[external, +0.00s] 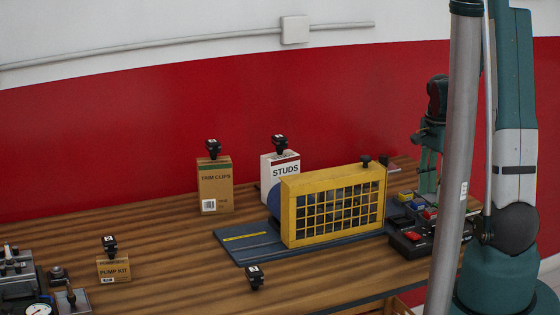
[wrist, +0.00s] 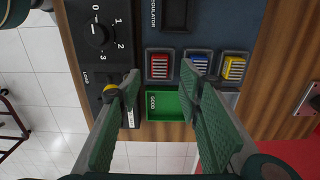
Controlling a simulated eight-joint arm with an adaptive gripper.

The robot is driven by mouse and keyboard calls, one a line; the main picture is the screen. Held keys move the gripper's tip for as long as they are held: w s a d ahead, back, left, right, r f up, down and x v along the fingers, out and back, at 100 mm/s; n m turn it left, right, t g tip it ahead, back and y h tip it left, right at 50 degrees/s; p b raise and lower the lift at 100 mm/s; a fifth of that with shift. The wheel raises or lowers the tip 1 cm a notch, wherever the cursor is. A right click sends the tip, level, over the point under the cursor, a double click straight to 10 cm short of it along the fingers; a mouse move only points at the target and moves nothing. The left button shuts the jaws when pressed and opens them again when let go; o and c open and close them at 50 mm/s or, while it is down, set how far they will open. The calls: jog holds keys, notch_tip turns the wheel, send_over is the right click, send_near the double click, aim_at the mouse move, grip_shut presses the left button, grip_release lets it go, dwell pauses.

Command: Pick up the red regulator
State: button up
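The red regulator (wrist: 159,66) is a small finned block in the wrist view, seated in a dark panel slot between my fingertips in the picture; I cannot tell the height gap. It is small and partly hidden in the external view (external: 430,213). A blue regulator (wrist: 197,62) and a yellow regulator (wrist: 233,68) sit in a row to its right. My gripper (wrist: 161,76) is open and empty, with its green fingers on either side of the red block in the picture. In the external view my gripper (external: 428,180) points down over the blocks.
A green tray marked GOOD (wrist: 165,105) lies just below the red block. A dial (wrist: 97,33) and a black socket labelled regulator (wrist: 174,14) are above. In the external view a yellow caged guard (external: 332,205) stands left of the panel, with boxes behind.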

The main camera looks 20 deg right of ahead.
aim_at(432, 209)
jog(key=shift+f, duration=0.15)
jog(key=shift+f, duration=2.45)
jog(key=c, duration=1)
